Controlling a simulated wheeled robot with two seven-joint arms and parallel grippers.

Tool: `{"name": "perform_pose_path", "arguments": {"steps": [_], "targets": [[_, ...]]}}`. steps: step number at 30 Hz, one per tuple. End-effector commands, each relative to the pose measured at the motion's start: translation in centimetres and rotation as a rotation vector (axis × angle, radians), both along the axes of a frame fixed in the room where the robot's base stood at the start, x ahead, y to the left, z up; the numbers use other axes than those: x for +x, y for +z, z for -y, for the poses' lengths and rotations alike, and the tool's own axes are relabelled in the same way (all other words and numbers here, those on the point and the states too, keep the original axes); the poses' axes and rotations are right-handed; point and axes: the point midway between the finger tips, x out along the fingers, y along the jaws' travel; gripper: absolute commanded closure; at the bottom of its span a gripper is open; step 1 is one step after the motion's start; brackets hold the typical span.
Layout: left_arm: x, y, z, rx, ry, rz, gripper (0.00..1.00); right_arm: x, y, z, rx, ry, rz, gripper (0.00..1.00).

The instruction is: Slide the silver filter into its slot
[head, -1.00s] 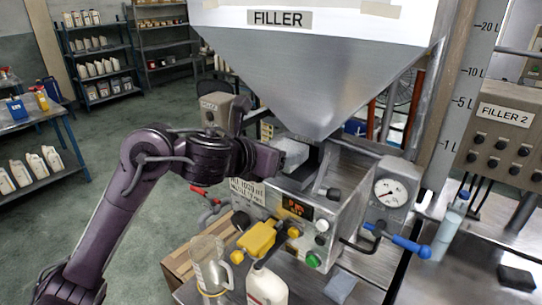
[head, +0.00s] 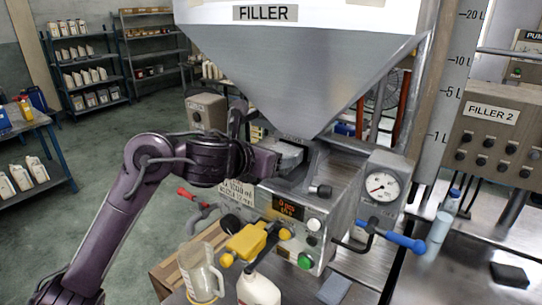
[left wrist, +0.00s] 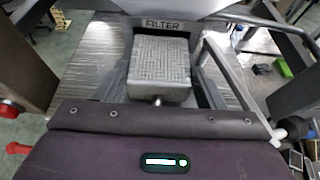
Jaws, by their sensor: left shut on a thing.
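The silver filter (head: 289,154) is a grey block with a mesh top, under the hopper's lower end. In the left wrist view the filter (left wrist: 160,62) lies level between two metal side walls, its far end close to the slot (left wrist: 165,27) labelled FILTER. A short knob on its near face points to my gripper. My left gripper (head: 268,162) is shut on the filter at its near end; the fingertips are mostly hidden. I cannot tell how deep the filter sits. My right gripper is not in view.
The hopper (head: 310,70) hangs right above. The filler's front (head: 290,225) carries a yellow valve (head: 246,241), buttons and a gauge (head: 382,186). A clear jug (head: 201,273) and a white bottle (head: 258,289) stand below. Open floor lies left.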

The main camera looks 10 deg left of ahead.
Motion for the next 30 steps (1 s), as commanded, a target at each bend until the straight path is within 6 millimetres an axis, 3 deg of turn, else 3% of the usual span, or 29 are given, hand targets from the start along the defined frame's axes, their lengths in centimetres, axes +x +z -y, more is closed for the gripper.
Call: {"name": "perform_pose_path", "arguments": {"steps": [11, 12, 17, 26, 30], "targets": [[0.0, 0.0, 0.0, -0.001, 0.001, 0.002, 0.65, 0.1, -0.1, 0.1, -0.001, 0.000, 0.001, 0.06], [0.0, 0.0, 0.0, -0.001, 0.001, 0.002, 0.31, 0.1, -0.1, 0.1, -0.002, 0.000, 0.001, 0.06], [0.0, 0.0, 0.0, -0.001, 0.001, 0.002, 0.11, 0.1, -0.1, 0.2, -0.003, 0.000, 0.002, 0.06], [-0.2, 0.0, -0.1, 0.000, 0.001, 0.001, 0.11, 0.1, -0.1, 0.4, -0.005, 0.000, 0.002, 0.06], [-1.5, 0.7, -0.7, 0.002, 0.000, 0.006, 0.11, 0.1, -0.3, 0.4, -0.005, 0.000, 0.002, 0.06]]}}
